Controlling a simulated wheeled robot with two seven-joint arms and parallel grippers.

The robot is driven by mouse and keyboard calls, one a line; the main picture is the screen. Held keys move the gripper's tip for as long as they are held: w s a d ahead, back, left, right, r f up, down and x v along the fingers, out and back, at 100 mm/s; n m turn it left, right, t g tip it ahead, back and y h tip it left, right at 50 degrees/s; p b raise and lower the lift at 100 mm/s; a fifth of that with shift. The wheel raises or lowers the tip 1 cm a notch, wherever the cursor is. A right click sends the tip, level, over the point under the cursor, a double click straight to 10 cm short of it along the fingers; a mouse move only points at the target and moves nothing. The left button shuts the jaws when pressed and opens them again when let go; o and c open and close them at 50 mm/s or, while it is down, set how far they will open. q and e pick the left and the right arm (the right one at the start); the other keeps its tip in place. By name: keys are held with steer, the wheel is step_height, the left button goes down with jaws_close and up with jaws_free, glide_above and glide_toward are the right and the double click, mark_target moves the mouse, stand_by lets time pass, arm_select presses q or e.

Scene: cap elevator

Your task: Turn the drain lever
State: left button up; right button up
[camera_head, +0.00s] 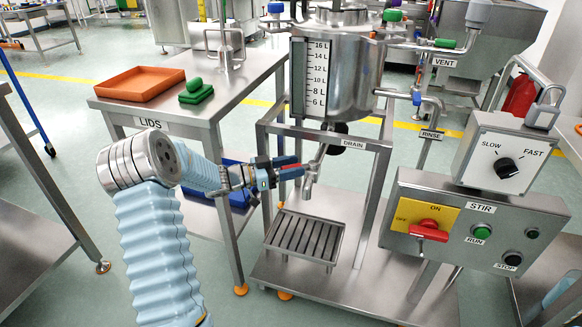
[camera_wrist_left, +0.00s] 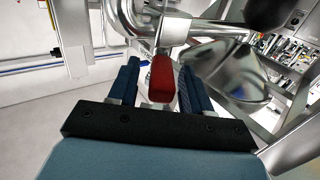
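The drain valve is under the steel tank (camera_head: 340,75), by the DRAIN label (camera_head: 354,144), with its metal spout (camera_head: 308,182) pointing down. The drain lever (camera_head: 291,174) has a red handle, partly hidden by my gripper in the head view. My left gripper (camera_head: 285,166) reaches in from the left at the valve. In the left wrist view the red lever (camera_wrist_left: 161,78) lies between the two dark blue fingers of the gripper (camera_wrist_left: 157,85). The fingers are apart, with a gap on the lever's left; contact on its right is unclear. My right gripper is out of view.
A slatted drip tray (camera_head: 304,240) sits below the spout. A control box (camera_head: 470,225) with a red STIR switch (camera_head: 428,231) stands at the right. The LIDS table (camera_head: 235,95) at left holds an orange tray (camera_head: 140,84) and green lid (camera_head: 196,92).

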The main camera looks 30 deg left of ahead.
arm_select(q)
steer(key=b+v, duration=0.1)
steer(key=v, duration=0.6)
steer(key=shift+s+a, duration=0.15)
steer(key=shift+s, duration=0.05)
steer(key=shift+c, duration=0.3)
